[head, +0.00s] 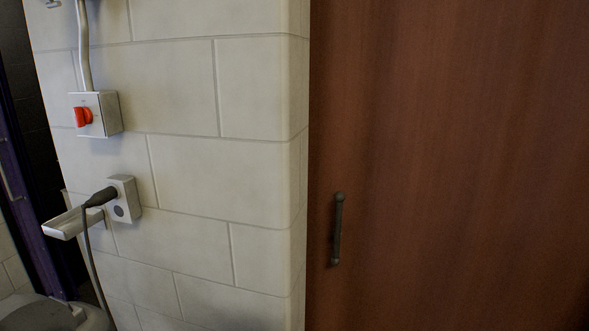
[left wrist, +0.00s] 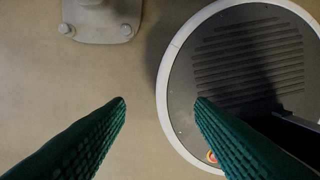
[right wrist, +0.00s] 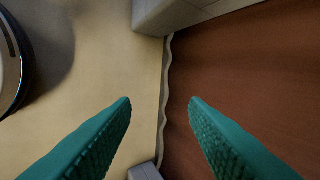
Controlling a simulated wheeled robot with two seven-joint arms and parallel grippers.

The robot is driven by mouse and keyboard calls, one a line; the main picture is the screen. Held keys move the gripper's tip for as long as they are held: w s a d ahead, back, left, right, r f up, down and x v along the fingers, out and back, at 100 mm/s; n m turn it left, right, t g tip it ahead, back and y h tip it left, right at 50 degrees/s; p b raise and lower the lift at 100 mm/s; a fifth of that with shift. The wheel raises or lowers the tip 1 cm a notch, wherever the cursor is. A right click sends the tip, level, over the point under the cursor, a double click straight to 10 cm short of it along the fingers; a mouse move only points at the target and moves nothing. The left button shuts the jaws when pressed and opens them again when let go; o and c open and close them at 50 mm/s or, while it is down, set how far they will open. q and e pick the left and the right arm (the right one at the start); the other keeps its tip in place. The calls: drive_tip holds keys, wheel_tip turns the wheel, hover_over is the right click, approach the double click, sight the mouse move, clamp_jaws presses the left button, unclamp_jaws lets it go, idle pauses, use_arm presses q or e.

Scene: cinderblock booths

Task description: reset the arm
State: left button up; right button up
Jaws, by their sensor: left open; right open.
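My left gripper (left wrist: 160,101) shows in the left wrist view as two green ribbed fingers, spread apart with nothing between them. It points down over the tan floor, with my round base at the right. My right gripper (right wrist: 159,102) shows in the right wrist view, also open and empty. Its fingers are over the tan floor and the reddish-brown door panel. Neither gripper nor arm shows in the head view.
A brown wooden door (head: 450,150) with a dark handle (head: 337,228) fills the head view's right side. A bolted foot plate (left wrist: 100,22) stands on the floor.

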drive_tip(key=s+d+f+m+g, duration=0.1)
drive_tip(key=s+f+m, duration=0.3)
drive_tip(key=s, duration=0.8)
drive_tip(key=s+d+f+m+g, duration=0.2)
drive_tip(key=s+f+m, duration=0.3)
drive_tip(key=s, duration=0.8)
drive_tip(key=s+d+f+m+g, duration=0.2)
drive_tip(key=s+d+f+m, duration=0.2)
drive_tip(key=s, duration=0.9)
drive_tip(key=shift+s+f+y, duration=0.2)
drive_tip(key=shift+f+y, duration=0.2)
drive_tip(key=shift+f, duration=0.1)
